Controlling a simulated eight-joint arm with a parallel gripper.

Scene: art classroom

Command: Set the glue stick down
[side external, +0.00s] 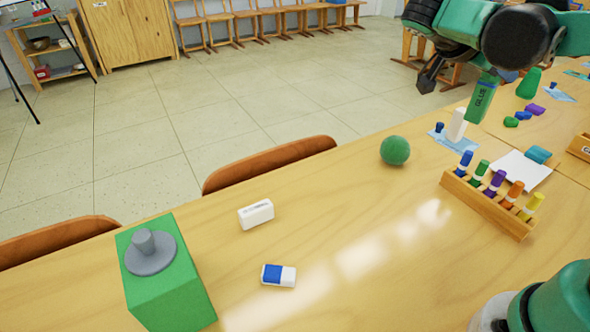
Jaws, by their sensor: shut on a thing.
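The glue stick (482,98) is green with dark "GLUE" lettering and shows at the upper right in the side external view. My gripper (462,74) is shut on it, holding it slightly tilted. The stick's upper end is hidden by my gripper. Its lower end appears over the far part of the wooden table (345,235); I cannot tell how high above the surface it is.
Near the glue stick are a white block-like object (457,124), a green ball (395,151) and a wooden rack (487,206) of coloured markers. A green box (172,290) and two erasers lie left. The table's middle front is clear.

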